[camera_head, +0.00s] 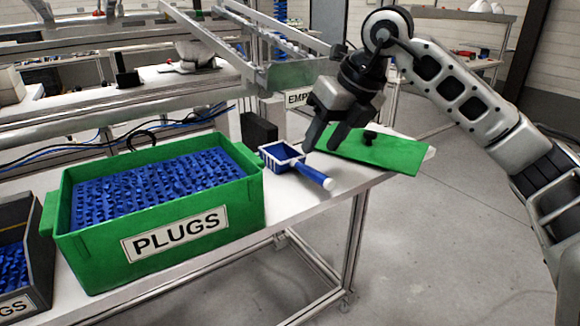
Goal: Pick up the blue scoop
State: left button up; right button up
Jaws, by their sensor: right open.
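The blue scoop (286,158) lies on the white table between the green bin and the green mat. My right gripper (321,150) is open and empty. Its fingers point down just above and to the right of the scoop, close to the handle; I cannot tell whether they touch it. My left gripper is not in view.
A green bin (62,222) labelled PLUGS, full of blue plugs, stands left of the scoop. A green mat (385,155) with a small black object (370,137) lies to the right. A black block (259,131) stands behind the scoop. The table edge (345,188) is close to the handle.

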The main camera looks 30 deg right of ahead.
aim_at(307, 166)
jog(key=shift+x, duration=3.2)
jog(key=shift+a, duration=0.1)
jog(key=shift+c, duration=0.2)
jog(key=shift+w+r, duration=0.1)
grip_shut()
